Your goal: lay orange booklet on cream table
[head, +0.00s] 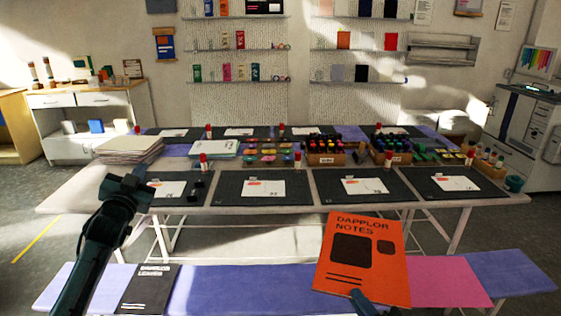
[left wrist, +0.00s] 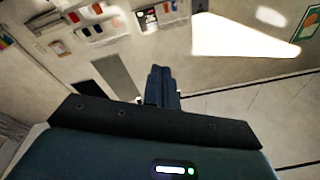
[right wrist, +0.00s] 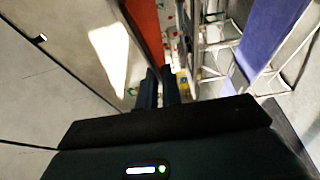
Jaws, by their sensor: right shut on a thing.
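The orange booklet (head: 332,262), with the words "DAPPLOR NOTES" and dark squares on its cover, is held up in front of the low front bench. My right gripper (head: 361,297) is shut on its lower edge. In the right wrist view the booklet's orange side (right wrist: 147,28) rises beyond the fingers (right wrist: 161,85). The cream table (head: 270,222) stands behind the bench, its top largely covered by mats and supplies. My left gripper (head: 138,176) is raised at the left, before the table's left end, empty. Its fingers (left wrist: 162,85) look closed together in the left wrist view.
Dark mats (head: 263,188) with white cards line the cream table's front edge. A paper stack (head: 128,149) stands at its left, wooden boxes of bottles (head: 325,150) behind. The bench bears a black booklet (head: 147,290), purple covering (head: 235,290) and a pink sheet (head: 448,283).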

